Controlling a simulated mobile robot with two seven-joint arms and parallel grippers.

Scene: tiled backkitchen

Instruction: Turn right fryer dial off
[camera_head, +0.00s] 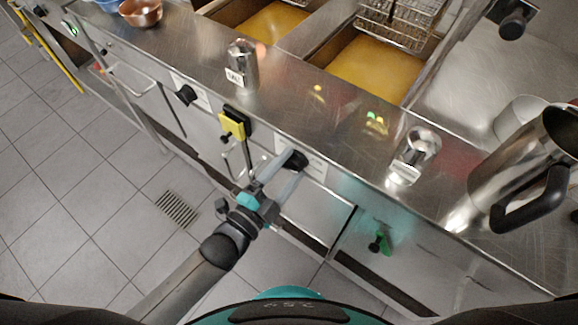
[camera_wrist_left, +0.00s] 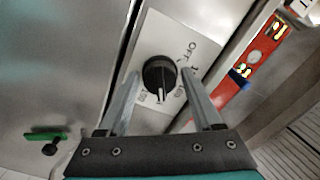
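The right fryer dial (camera_head: 296,159) is a round black knob on the fryer's front panel. In the left wrist view the dial (camera_wrist_left: 159,72) sits on a white label plate (camera_wrist_left: 150,35), with OFF printed above right of it. Its white pointer mark faces down in that picture, away from OFF. My left gripper (camera_head: 283,168) reaches the dial from the front. In the left wrist view my left gripper (camera_wrist_left: 161,77) is open, with one finger on each side of the dial and small gaps showing. My right gripper is not in view.
Another black dial (camera_head: 186,95) and a yellow-and-black switch box (camera_head: 233,124) are on the panel to the left. Salt (camera_head: 243,68) and pepper shakers (camera_head: 418,146) and a metal jug (camera_head: 520,165) stand on the counter. Tiled floor is clear.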

